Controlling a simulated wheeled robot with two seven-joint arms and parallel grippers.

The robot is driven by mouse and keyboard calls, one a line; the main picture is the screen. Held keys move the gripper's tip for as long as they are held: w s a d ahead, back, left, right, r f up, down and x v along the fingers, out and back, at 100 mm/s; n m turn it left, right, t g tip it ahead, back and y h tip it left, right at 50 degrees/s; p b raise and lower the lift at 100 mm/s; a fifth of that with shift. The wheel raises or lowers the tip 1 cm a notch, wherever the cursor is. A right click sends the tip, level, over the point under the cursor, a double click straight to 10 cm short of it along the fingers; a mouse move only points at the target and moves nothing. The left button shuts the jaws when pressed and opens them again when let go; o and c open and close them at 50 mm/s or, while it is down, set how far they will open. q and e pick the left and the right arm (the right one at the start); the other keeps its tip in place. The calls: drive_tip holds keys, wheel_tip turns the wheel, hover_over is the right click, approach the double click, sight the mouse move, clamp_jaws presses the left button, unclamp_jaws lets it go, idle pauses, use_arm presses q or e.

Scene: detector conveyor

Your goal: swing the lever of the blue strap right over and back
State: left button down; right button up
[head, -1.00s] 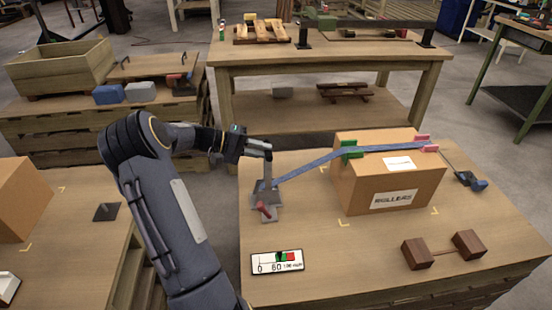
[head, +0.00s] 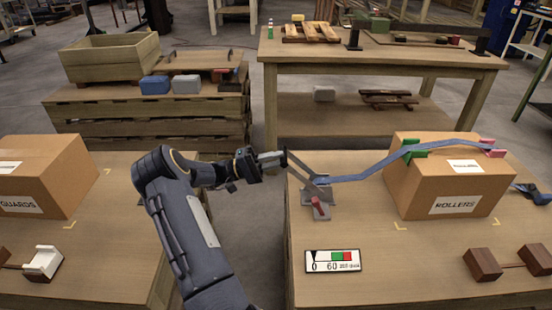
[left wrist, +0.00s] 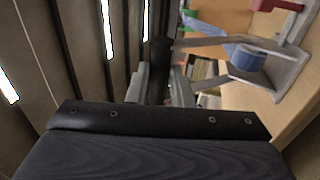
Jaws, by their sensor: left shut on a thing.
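The blue strap (head: 352,178) runs from the grey ratchet (head: 313,194) on the right-hand table up over the ROLLERS box (head: 438,188). It sags between ratchet and box. The ratchet's grey lever (head: 303,165) leans up and left, out past the table's left edge. My left gripper (head: 280,157) is shut on the lever's end. In the left wrist view the dark lever handle (left wrist: 160,62) sits between the fingers, and blue strap is wound at the ratchet (left wrist: 247,57). My right gripper is out of view.
A red tab (head: 319,206) stands at the ratchet. A gauge card (head: 333,261) lies in front, its black pointer near 0. Green (head: 413,150) and pink (head: 488,146) corner pieces sit under the strap. Brown blocks (head: 482,264) lie at right. A gap separates the two front tables.

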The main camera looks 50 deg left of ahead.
use_arm(q)
drive_tip(key=shift+s+a+f, duration=0.1)
drive_tip(key=shift+s+f, duration=0.05)
drive_tip(key=shift+f, duration=0.35)
drive_tip(key=shift+s+f, duration=0.15)
drive_tip(key=shift+f, duration=0.3)
drive_tip(key=c, duration=1.7)
unclamp_jaws()
drive_tip(key=o, duration=0.4)
drive_tip(key=shift+w+d, duration=0.2)
drive_tip(key=shift+w, duration=0.1)
drive_tip(key=shift+s+a, duration=0.15)
drive_tip(key=v, duration=0.7)
drive_tip(key=shift+s, duration=0.2)
drive_tip(key=shift+w+a+f, duration=0.1)
